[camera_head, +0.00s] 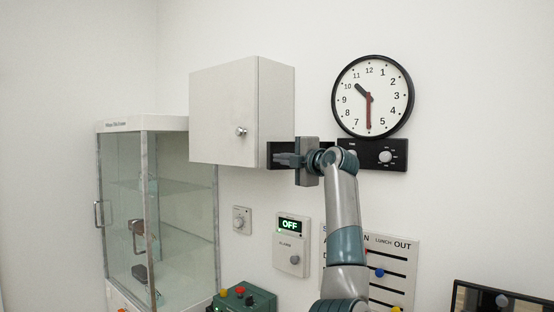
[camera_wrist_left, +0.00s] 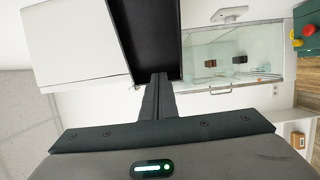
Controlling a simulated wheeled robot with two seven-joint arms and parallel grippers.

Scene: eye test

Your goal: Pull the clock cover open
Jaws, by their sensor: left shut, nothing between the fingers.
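A round wall clock (camera_head: 372,97) with a black rim and white face hangs at the upper right in the head view. Left of it is a closed white box-shaped cover (camera_head: 224,115) with a round metal knob (camera_head: 241,132) low on its front. It also shows in the wrist view (camera_wrist_left: 75,45). I cannot tell whether this box is the clock cover. My left gripper (camera_head: 280,160) is shut and empty, just below the box's lower right corner, in front of a black strip. Its fingers (camera_wrist_left: 157,85) show shut in the wrist view. My right gripper is not in view.
A glass cabinet (camera_head: 130,215) stands at the left. An alarm panel (camera_head: 291,258) reading OFF, a small dial (camera_head: 242,220) and a lunch board (camera_head: 403,265) are on the wall below. A black dial panel (camera_head: 360,154) sits under the clock. A green button box (camera_head: 243,298) is at the bottom.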

